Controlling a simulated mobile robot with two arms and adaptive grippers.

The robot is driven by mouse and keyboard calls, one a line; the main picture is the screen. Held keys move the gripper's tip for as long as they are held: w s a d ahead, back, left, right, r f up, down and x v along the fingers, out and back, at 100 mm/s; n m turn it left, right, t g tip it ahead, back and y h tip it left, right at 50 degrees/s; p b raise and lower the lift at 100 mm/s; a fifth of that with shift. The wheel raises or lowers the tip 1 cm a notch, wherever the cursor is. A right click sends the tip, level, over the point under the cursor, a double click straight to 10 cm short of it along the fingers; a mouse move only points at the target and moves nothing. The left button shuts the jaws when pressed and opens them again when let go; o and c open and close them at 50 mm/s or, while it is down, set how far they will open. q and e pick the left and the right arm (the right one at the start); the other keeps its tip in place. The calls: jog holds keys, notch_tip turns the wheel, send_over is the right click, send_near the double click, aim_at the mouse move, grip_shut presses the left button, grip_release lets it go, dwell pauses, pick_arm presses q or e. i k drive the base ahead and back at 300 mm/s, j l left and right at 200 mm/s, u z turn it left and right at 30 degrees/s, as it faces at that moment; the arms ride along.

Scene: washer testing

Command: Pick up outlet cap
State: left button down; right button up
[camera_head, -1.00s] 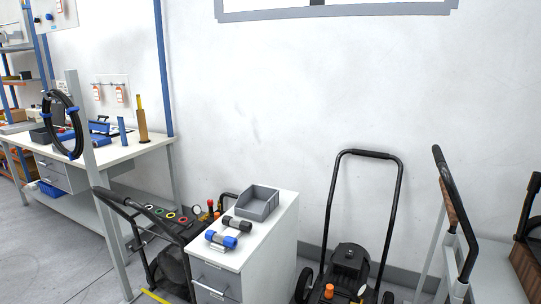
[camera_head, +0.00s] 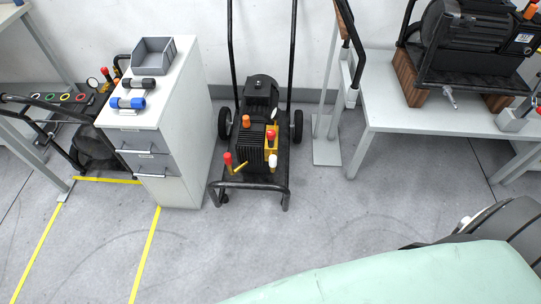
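I cannot tell for sure which part is the outlet cap. A black wheeled pump cart (camera_head: 256,140) stands on the floor at the centre. It carries an orange cap (camera_head: 246,118), a red cap (camera_head: 228,158), another red cap (camera_head: 270,135) and a white cap (camera_head: 272,161), with yellow fittings near them. A larger black machine (camera_head: 465,50) sits on a grey table at the right, with a metal fitting (camera_head: 449,97) at its lower front. Neither of my grippers is in view.
A white drawer cabinet (camera_head: 185,110) left of the cart bears a grey bin (camera_head: 153,56), a black cylinder (camera_head: 139,83) and a blue-and-black cylinder (camera_head: 127,103). The grey table (camera_head: 375,105) stands at the right. Floor in front of the cart is clear.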

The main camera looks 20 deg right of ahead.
aim_at(273, 159)
jog(key=i+l+u, duration=0.2)
jog(key=l, duration=0.3)
jog(key=i+l+u, duration=0.25)
jog(key=l, duration=0.25)
jog(key=l+u, duration=0.2)
jog(key=l, duration=0.35)
jog(key=l+u, duration=0.25)
jog(key=l, duration=0.3)
jog(key=i+l, duration=0.05)
